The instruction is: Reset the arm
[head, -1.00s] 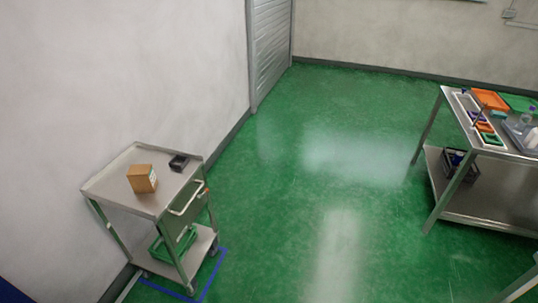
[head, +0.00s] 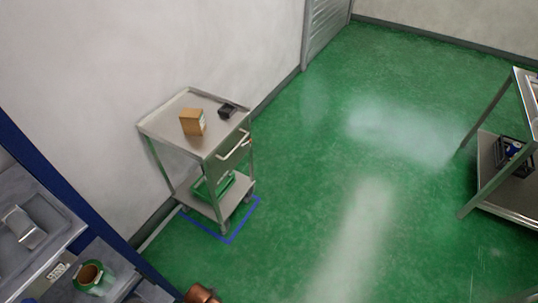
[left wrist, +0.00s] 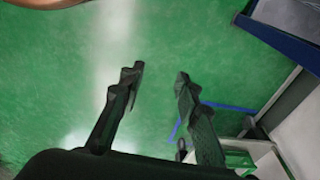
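My left gripper (left wrist: 160,82) shows in the left wrist view with its two dark fingers spread apart. Nothing is between them, and green floor shows behind. In the head view neither gripper is visible. A small copper-brown part (head: 200,294), which I cannot identify for sure, shows at the bottom edge. My right gripper is in neither view.
A steel cart (head: 160,125) carries a cardboard box (head: 192,122) and a small black holder (head: 227,111), with a green crate (head: 212,186) below. A blue-framed shelf unit (head: 62,185) stands left. A steel table (head: 497,190) stands right. The floor between is clear.

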